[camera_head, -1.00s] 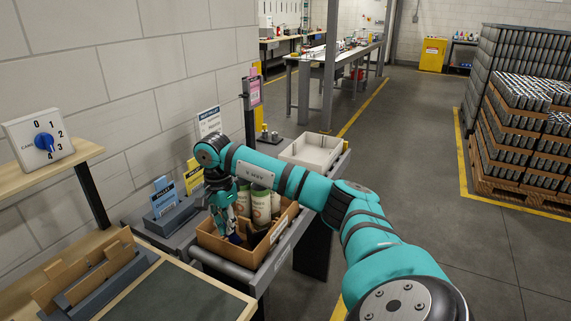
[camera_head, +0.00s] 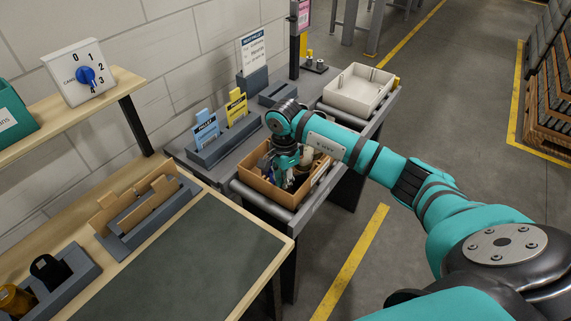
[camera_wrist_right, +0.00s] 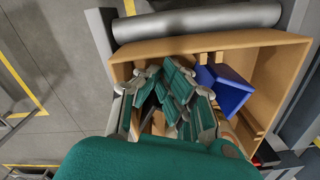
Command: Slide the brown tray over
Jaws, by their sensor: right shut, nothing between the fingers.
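The brown tray (camera_head: 264,191) is an open box on the grey roller conveyor in the head view. In the right wrist view its wall (camera_wrist_right: 190,47) runs along the top of the picture, with a blue object (camera_wrist_right: 228,88) inside. My right gripper (camera_head: 287,182) reaches down into the tray from above, fingers close together and holding nothing. The right wrist view shows its fingers (camera_wrist_right: 172,85) inside the tray outline; whether they touch a wall I cannot tell. My wrist and forearm hide part of the tray's contents. My left gripper is out of view.
A white tray (camera_head: 353,96) stands farther along the conveyor. Blue (camera_head: 206,130) and yellow (camera_head: 236,106) cards stand in a grey holder behind the brown tray. A wooden bench (camera_head: 120,262) with a dark mat lies at the near left.

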